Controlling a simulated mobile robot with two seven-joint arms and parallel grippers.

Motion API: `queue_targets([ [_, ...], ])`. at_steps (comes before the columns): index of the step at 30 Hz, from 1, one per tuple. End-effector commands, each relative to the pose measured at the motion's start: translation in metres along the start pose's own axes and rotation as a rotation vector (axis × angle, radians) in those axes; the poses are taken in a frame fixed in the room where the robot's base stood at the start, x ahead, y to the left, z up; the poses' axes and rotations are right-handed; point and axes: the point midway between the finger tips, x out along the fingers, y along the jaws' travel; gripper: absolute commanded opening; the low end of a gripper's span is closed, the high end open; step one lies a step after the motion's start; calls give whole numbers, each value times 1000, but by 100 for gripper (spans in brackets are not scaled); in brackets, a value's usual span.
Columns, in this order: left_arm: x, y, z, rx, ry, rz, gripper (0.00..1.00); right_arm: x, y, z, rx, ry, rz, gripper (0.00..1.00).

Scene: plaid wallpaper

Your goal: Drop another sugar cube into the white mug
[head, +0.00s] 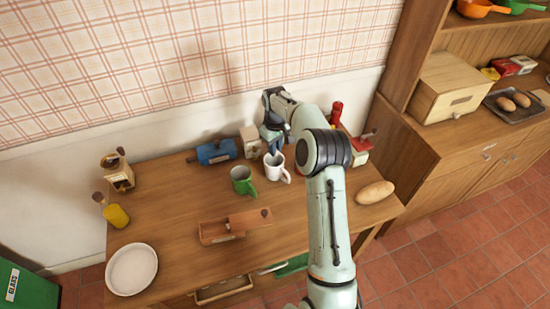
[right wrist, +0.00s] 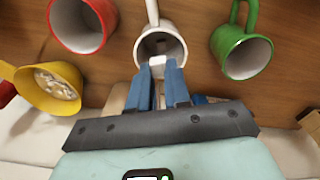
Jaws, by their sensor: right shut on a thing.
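The white mug (head: 284,173) stands on the wooden table beside the green mug (head: 246,186). My right gripper (head: 273,150) points down over the white mug. In the right wrist view the blue fingers (right wrist: 164,72) are shut on a small white sugar cube (right wrist: 154,67). The cube appears at the near rim of the white mug (right wrist: 160,44); I cannot tell its height above the opening. A yellow container (right wrist: 28,86) with pale pieces, apparently sugar cubes, lies to the left in the right wrist view. My left gripper is not in view.
A red mug (right wrist: 82,27) and the green mug (right wrist: 242,55) flank the white mug in the right wrist view. A blue container (head: 215,152), a wooden box (head: 222,231), a white plate (head: 132,269) and a bread loaf (head: 375,192) are on the table.

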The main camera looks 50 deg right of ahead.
Motion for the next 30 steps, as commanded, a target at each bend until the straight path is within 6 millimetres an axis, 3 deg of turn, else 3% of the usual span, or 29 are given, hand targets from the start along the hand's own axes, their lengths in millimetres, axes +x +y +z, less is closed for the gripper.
queue_targets([
  [3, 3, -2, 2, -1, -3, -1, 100, 24, 0, 2, -1, -8, -3, 0],
  [9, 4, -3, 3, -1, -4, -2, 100, 50, 0, 1, 1, -4, -1, 0],
  [30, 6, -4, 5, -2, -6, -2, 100, 64, 0, 1, -1, -3, -1, 0],
])
